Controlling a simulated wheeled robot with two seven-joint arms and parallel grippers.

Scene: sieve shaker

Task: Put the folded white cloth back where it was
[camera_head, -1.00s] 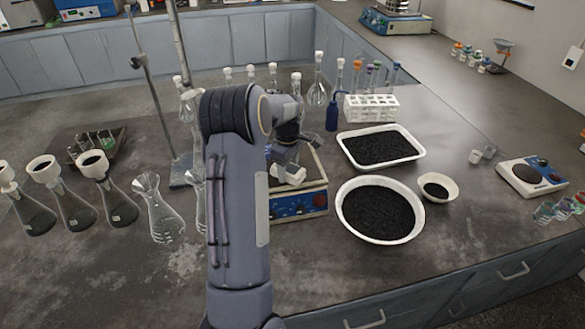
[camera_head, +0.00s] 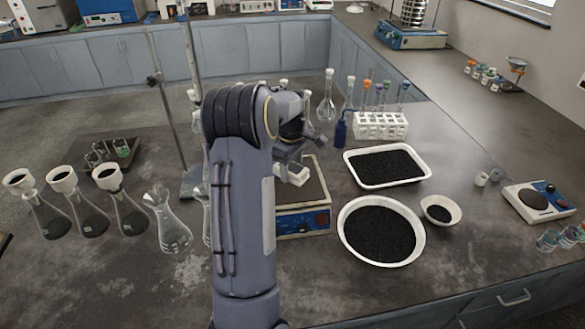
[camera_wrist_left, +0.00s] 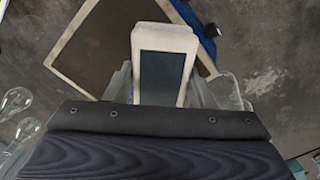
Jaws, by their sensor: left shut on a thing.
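My left gripper (camera_head: 291,168) reaches over the blue-and-white hotplate (camera_head: 304,221) in the middle of the bench. In the left wrist view the white piece (camera_wrist_left: 160,38) has pale edges around a dark rectangular patch and sits between the fingers. It appears above the hotplate's dark top, and I cannot tell the exact height. My forearm hides part of the bench behind it. My right gripper is not in view.
A white tray (camera_head: 425,179) and a round white basin (camera_head: 346,238) of black grains stand right of the hotplate. Behind is a white tube rack (camera_head: 381,125). Left are a metal stand (camera_head: 165,105) and several flasks (camera_head: 173,232).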

